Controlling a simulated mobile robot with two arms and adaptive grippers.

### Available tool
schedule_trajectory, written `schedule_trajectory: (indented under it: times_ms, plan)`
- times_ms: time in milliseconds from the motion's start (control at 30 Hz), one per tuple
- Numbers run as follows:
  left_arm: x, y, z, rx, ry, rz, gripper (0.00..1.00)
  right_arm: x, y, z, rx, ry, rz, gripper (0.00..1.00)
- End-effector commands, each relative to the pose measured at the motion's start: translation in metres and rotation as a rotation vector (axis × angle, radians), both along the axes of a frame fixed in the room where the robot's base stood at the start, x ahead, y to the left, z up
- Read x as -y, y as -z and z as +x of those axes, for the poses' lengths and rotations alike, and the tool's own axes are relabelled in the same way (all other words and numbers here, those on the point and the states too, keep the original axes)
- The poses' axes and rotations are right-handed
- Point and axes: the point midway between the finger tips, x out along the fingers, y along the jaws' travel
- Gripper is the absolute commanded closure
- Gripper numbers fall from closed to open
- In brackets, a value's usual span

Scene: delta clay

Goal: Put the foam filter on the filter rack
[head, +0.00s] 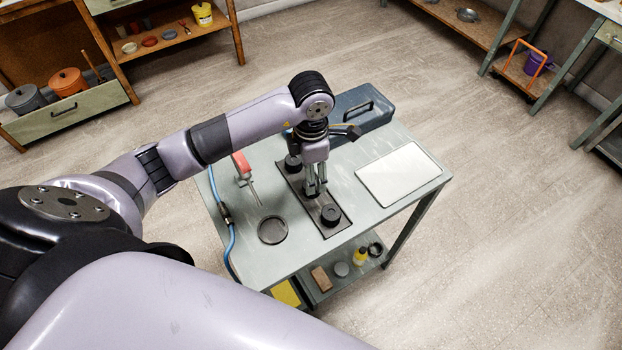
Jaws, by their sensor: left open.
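A long dark plate (336,231), which looks like the filter rack, lies on the grey-green table (250,262). A short black cylinder (330,214) stands on its near end and a similar black piece (293,163) at its far end. I cannot tell which piece is the foam filter. A dark round disc or dish (272,229) lies left of the plate. My left gripper (316,192) points down over the middle of the plate, open, just behind the near cylinder; I see nothing between its fingers. My right gripper is out of view.
A blue-grey toolbox (363,108) stands at the table's back and a pale flat panel (400,174) lies at the right. A red-handled tool (241,165) and a blue hose (213,190) are at the left. Small items, including a yellow bottle (360,256), sit on the lower shelf.

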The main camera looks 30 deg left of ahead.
Motion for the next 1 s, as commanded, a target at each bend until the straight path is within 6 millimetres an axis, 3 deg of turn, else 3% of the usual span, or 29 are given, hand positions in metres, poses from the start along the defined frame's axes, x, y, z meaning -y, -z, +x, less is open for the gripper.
schedule_trajectory:
  times_ms: [200,400,1000]
  plan:
    - [0.000,-0.047,0.002,0.006,0.001,0.001,0.44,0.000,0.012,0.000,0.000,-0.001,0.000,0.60]
    - [0.000,-0.075,0.001,0.002,0.000,0.002,0.44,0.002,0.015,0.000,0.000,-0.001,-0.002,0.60]
    - [0.000,-0.083,0.000,-0.001,0.000,0.001,0.44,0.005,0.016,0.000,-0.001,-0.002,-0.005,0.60]
